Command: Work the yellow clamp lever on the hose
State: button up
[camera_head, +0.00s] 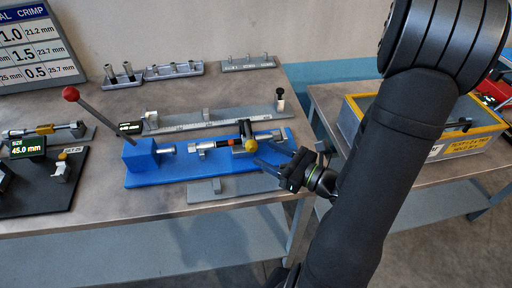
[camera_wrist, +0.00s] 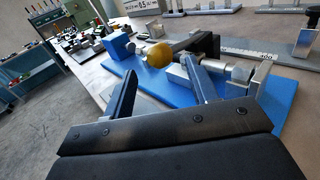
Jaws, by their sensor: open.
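The yellow clamp lever (camera_head: 250,146) stands at the right part of the blue base plate (camera_head: 160,178), over the metal hose fitting line. In the wrist view its rounded yellow end (camera_wrist: 158,55) shows just beyond and between my fingertips, beside a dark block (camera_wrist: 205,45). My gripper (camera_head: 272,160) is open, at the right front of the lever, with its fingers pointing toward it. In the wrist view the two fingers of my gripper (camera_wrist: 160,68) are spread, with nothing held between them. Whether a finger touches the lever cannot be told.
A red-knobbed handle (camera_head: 71,94) rises from the blue block (camera_head: 142,155) at the left of the plate. A grey ruler rail (camera_head: 210,118) lies behind. A yellow-rimmed tray (camera_head: 468,146) stands on another table at right. Racks of fittings (camera_head: 173,71) stand at the back.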

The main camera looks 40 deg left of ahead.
aim_at(256, 146)
jog(key=shift+s+a, duration=0.1)
jog(key=shift+a, duration=2.2)
grip_shut()
